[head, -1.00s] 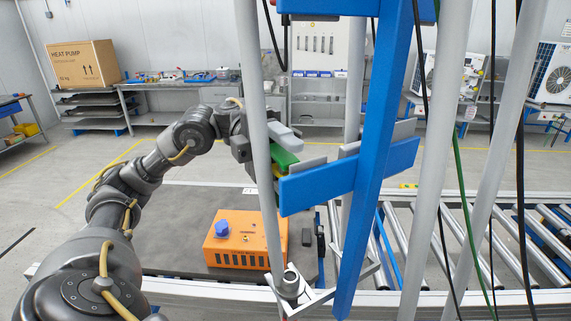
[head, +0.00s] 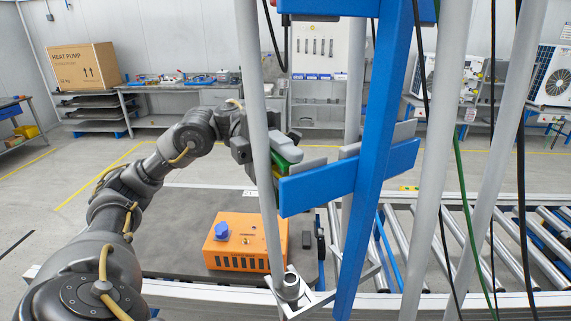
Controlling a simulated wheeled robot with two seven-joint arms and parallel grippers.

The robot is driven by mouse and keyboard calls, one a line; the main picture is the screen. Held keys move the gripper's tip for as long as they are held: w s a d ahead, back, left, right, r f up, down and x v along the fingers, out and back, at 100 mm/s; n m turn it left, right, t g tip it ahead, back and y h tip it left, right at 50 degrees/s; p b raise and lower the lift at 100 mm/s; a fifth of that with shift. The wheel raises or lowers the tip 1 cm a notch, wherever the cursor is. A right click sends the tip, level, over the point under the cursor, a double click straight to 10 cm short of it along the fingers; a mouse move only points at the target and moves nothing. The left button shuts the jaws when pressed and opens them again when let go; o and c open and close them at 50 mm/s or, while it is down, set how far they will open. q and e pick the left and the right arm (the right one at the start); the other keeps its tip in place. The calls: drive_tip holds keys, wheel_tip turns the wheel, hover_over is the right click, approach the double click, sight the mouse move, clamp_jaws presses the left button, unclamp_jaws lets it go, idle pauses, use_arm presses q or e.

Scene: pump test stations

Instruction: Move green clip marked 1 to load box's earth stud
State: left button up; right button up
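A green clip (head: 291,155) shows only in part, among my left gripper's grey fingers, a grey pole and a blue crossbar. Its mark cannot be read. My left gripper (head: 284,146) is at the clip, with a grey finger over its upper part. The pole and crossbar hide the rest, so I cannot tell whether it is open or shut on the clip. An orange box (head: 238,250) with a blue knob (head: 221,230) stands on the dark table top below. It may be the load box; no earth stud can be made out. My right gripper is not in view.
Grey poles (head: 263,130) and a blue upright (head: 372,150) with a blue crossbar (head: 325,180) stand close in front. Dark cables and a green cable (head: 466,200) hang at the right. A roller conveyor (head: 480,240) runs right. The table's left part (head: 180,235) is clear.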

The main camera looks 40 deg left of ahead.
sight(267, 150)
use_arm(q)
clamp_jaws()
drive_tip(key=shift+a, duration=0.15)
drive_tip(key=shift+w+a, duration=0.15)
drive_tip(key=shift+a, duration=0.1)
drive_tip(key=shift+b+v, duration=1.15)
drive_tip(key=shift+v, duration=1.45)
